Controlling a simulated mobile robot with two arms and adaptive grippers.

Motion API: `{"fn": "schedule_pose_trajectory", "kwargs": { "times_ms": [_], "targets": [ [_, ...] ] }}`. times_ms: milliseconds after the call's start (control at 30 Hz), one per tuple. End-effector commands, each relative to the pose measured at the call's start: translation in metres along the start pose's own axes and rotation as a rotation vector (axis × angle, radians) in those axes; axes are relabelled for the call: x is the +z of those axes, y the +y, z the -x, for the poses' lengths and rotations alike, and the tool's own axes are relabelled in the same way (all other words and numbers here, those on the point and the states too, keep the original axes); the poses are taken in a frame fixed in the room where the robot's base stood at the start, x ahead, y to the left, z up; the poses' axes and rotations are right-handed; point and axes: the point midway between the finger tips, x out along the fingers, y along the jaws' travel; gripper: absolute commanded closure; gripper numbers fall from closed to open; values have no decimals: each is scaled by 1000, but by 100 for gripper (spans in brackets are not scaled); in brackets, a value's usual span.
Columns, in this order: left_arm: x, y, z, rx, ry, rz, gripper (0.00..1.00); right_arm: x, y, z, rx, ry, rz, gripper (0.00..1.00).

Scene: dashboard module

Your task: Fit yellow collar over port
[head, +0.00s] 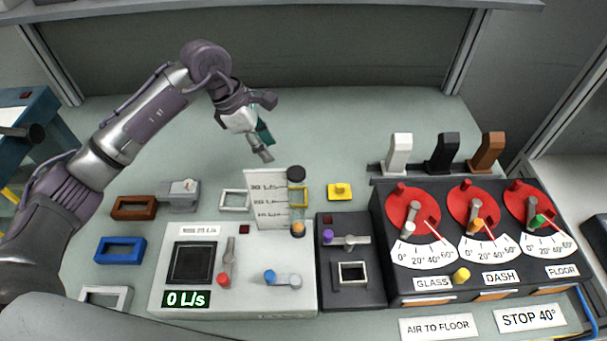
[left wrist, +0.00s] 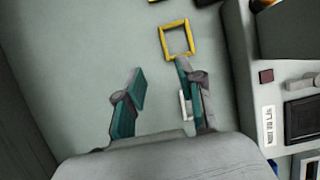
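The yellow collar is a thin square frame on the table. It shows whole in the left wrist view (left wrist: 176,39). In the head view it lies behind the clear tube, which partly hides it (head: 305,197). My left gripper (head: 263,143) is open and empty, above the table behind the collar. In the left wrist view its fingers (left wrist: 160,90) stand apart, the right fingertip just below the collar in the picture. Square openings are a dark one (head: 192,263) on the light panel and a white-rimmed one (head: 351,273) on the dark module. I cannot tell which is the port.
A white frame (head: 235,201) lies left of the tube (head: 297,213). Brown (head: 134,208) and blue (head: 121,250) frames lie further left. A yellow block (head: 340,191) sits right of the tube. A dark dial console (head: 450,291) fills the right. The table's back is clear.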

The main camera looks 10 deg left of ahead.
Motion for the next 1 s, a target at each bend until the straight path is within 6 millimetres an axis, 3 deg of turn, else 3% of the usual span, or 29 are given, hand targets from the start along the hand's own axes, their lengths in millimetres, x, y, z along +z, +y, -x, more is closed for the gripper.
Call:
{"fn": "schedule_pose_trajectory", "kwargs": {
  "times_ms": [167,400,700,867,1000],
  "targets": [
    [1,-2,-22,-7,0,0,62,12,-4,9,-5,-18,-1,54],
    [1,-2,-68,-6,-1,2,62,14,-15,21,-18,-24,-4,54],
    [0,-2,-92,-4,0,2,62,3,-11,30,-14,-8,-3,54],
    [-3,-4,-116,-6,1,2,62,0,-7,47,-10,-6,-1,54],
    [-4,-3,-133,-3,0,1,62,1,-6,49,-8,-7,0,54]
  ]
}}
